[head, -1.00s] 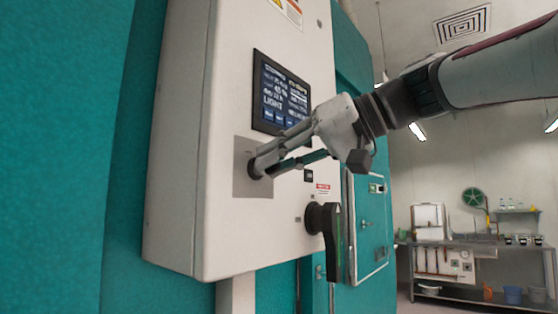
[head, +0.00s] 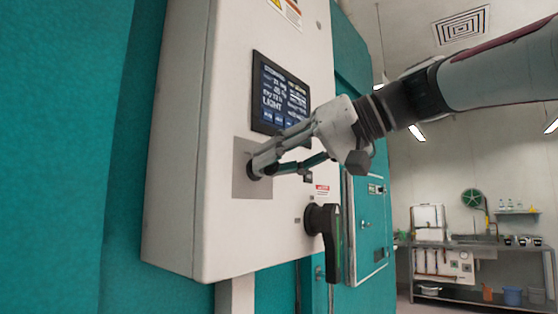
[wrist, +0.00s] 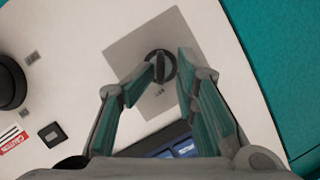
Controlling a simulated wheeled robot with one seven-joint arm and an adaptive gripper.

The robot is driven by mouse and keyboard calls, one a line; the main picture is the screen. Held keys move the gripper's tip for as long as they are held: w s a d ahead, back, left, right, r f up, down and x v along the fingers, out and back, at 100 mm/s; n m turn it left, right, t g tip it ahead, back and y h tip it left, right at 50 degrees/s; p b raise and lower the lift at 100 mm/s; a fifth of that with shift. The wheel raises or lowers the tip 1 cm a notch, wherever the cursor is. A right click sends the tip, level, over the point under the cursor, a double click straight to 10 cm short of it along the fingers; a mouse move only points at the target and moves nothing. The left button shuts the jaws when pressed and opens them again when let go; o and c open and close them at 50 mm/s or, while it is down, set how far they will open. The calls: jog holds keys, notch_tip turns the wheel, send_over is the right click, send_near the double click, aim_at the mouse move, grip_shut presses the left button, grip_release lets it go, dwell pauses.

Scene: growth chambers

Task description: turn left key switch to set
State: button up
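The key switch (wrist: 160,66) is a round black knob with a raised bar, on a grey plate (wrist: 184,40) on the white control box. Small lettering below it in the wrist view is hard to read. In the head view my gripper (head: 265,168) reaches the switch from the right and partly hides it. In the wrist view my gripper (wrist: 167,63) has its fingers apart, one on each side of the knob's bar. A gap shows between bar and fingers. Whether a finger touches the knob's rim, I cannot tell.
A lit display (head: 281,95) sits just above the switch on the white box (head: 205,225). A large black handle (head: 327,232) juts out at lower right, near my gripper. A bench (head: 480,243) stands far back right.

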jog(key=v, duration=1.2)
jog(key=s+d+f+m+h, duration=0.2)
jog(key=s+f, duration=0.4)
jog(key=f, duration=0.7)
jog(key=s+d+f+m+g+h+p, duration=0.1)
jog(key=s+d+f+h, duration=0.3)
jog(key=f, duration=1)
jog(key=s+d+f+m+g+h+p, duration=0.1)
jog(key=s+d+f+m+h, duration=0.2)
jog(key=f, duration=1.1)
jog(key=s+h, duration=0.3)
jog(key=s, duration=0.2)
jog(key=shift+d+h, duration=0.25)
jog(key=shift+h, duration=0.15)
